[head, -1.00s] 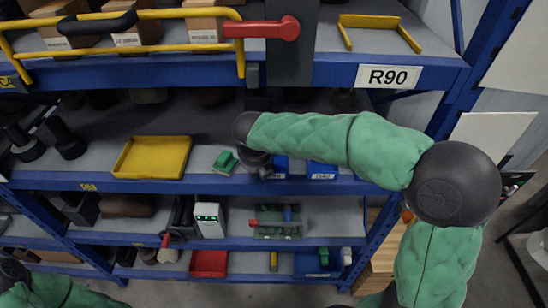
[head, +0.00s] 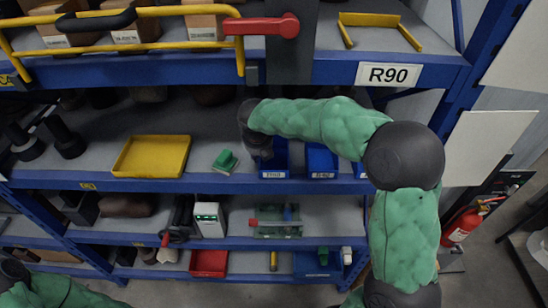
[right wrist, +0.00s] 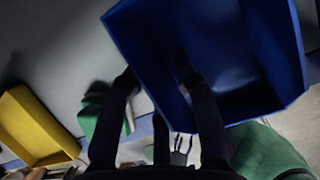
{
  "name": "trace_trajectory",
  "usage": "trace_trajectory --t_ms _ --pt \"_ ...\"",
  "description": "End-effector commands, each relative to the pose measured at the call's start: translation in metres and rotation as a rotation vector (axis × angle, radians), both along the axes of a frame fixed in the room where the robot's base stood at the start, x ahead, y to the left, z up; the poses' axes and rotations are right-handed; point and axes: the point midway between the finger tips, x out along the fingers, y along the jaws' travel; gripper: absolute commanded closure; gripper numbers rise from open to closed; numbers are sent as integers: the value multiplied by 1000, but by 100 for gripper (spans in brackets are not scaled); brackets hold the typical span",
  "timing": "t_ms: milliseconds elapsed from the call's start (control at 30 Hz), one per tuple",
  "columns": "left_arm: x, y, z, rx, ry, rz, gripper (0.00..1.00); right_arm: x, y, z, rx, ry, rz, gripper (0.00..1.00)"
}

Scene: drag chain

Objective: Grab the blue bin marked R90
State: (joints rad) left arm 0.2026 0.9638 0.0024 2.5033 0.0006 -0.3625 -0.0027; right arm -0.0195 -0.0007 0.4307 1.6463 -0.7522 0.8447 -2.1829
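Three blue bins stand side by side on the middle shelf in the head view: a left one (head: 279,162), a middle one (head: 321,161) and a right one (head: 359,170) mostly behind my right arm. Their small front labels are too small to read. The R90 sign (head: 389,75) is on the blue beam above. My right gripper (right wrist: 157,72) is at the left bin, its tips hidden in the head view. In the right wrist view its fingers are apart, at the near wall of a blue bin (right wrist: 215,60); contact is unclear. My left gripper is out of view.
A yellow tray (head: 152,156) and a green object (head: 225,161) sit left of the bins on the shelf (head: 110,130). The upper beam (head: 320,72) and a red handle (head: 262,27) lie above. A fire extinguisher (head: 460,227) stands at the right.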

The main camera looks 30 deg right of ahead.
Motion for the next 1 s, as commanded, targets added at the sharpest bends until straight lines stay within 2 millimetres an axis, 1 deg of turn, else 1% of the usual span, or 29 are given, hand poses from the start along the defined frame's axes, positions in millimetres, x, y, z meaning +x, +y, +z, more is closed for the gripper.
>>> trace_trajectory --t_ms 133,233,267,667,767,900,933,1000 --pt "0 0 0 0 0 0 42 0 0 0 0 0 0 70" --pt "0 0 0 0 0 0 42 0 0 1 0 0 -1 98" --pt "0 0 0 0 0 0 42 0 0 1 0 0 -1 100" --pt "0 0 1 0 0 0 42 0 0 2 0 -1 -1 100" --pt "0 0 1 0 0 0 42 0 0 5 0 -1 -2 100" --pt "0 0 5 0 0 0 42 0 0 18 1 -3 -2 100" --pt "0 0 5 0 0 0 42 -2 1 19 1 -2 0 100" --pt "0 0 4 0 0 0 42 -12 8 17 0 -1 3 100"
